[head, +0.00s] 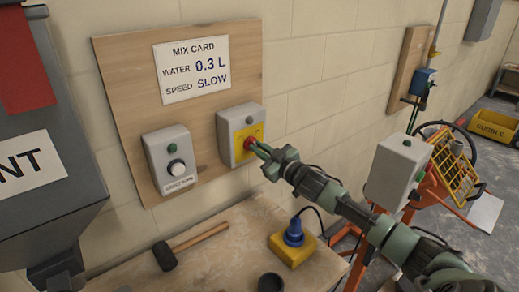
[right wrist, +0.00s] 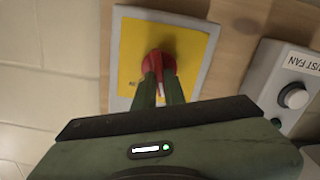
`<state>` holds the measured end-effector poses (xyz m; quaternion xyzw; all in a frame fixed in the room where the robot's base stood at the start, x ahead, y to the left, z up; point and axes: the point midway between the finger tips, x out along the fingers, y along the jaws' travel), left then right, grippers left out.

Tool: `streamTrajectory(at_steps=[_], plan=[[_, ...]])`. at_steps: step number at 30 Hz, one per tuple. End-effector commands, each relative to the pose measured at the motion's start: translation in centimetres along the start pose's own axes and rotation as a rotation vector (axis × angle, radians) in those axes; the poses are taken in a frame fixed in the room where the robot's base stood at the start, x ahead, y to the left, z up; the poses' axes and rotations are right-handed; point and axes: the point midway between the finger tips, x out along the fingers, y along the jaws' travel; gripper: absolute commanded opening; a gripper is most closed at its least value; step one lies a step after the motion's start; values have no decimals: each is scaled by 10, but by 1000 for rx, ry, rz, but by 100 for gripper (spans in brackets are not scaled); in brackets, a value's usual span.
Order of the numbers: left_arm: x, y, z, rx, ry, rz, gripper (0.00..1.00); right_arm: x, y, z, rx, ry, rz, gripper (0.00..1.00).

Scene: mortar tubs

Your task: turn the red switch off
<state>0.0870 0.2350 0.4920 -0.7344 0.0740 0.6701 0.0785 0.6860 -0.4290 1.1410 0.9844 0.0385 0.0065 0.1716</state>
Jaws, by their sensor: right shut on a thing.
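The red switch (head: 250,142) sits on a yellow plate on the front of a grey box (head: 226,139), fixed to the wooden wall board. In the right wrist view the red switch (right wrist: 158,62) stands out from the yellow plate (right wrist: 190,45). My right gripper (head: 259,149) reaches in from the right and is shut on the red switch; its two green fingers (right wrist: 160,82) lie against the red part in the wrist view. The fingers hide part of the switch, and I cannot read its position. My left gripper is not in view.
A second grey box (head: 160,150) with a white knob (head: 177,168) is left of the switch box. Below, a workbench (head: 225,240) holds a mallet (head: 190,247), a yellow block with blue plug (head: 292,247) and a dark cup (head: 270,282). Another grey box (head: 396,172) stands right, behind my arm.

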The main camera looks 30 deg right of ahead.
Motion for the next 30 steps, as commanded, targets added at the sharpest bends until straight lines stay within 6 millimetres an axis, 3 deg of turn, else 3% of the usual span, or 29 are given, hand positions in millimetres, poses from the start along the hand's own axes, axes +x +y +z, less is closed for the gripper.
streamTrajectory(at_steps=[15,30], plan=[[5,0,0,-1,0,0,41,0,-2,0,-371,1,0,0],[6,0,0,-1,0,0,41,0,-3,0,-460,1,1,0]])
